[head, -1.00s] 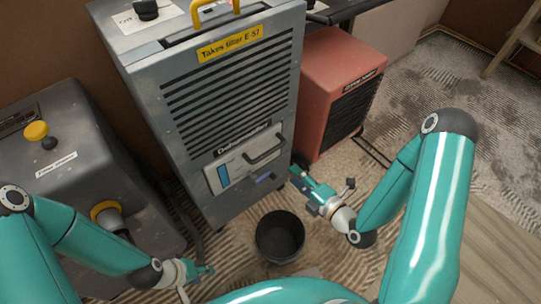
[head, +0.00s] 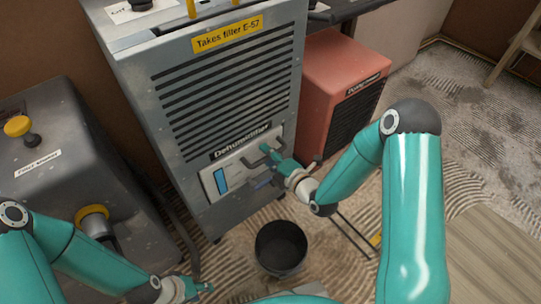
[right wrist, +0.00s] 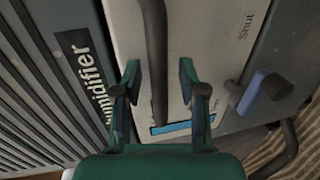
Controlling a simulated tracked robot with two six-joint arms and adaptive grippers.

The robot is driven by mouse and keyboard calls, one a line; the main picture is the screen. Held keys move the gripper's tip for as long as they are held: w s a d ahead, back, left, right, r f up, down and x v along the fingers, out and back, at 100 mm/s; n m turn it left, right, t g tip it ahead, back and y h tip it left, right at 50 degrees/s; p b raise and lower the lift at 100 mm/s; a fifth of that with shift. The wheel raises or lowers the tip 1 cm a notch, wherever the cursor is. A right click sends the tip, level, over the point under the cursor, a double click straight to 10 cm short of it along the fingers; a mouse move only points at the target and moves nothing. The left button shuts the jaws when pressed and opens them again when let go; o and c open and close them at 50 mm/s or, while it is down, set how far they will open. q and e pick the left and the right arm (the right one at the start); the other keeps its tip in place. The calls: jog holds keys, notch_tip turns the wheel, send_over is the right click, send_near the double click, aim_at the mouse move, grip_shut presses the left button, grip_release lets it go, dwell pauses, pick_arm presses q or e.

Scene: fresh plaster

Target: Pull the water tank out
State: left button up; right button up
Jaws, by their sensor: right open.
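The water tank (head: 215,183) is a pale front panel with a blue window, low in the grey dehumidifier (head: 215,100). A dark bar handle (right wrist: 157,60) crosses it in the right wrist view. My right gripper (head: 277,160) is at the tank's front. In the right wrist view its open fingers (right wrist: 160,90) lie on either side of the handle; I cannot tell whether they touch it. A blue lever (right wrist: 267,92) sits beside the word "Shut" on the panel. My left gripper (head: 190,290) is low at the front left, away from the tank; its fingers are unclear.
A black bucket (head: 281,247) stands on the floor in front of the dehumidifier. A red heater (head: 345,85) stands to its right. A dark grey machine (head: 75,165) with a yellow knob stands at the left. The textured floor at the right is mostly clear.

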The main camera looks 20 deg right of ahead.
grip_shut()
dwell(0.3)
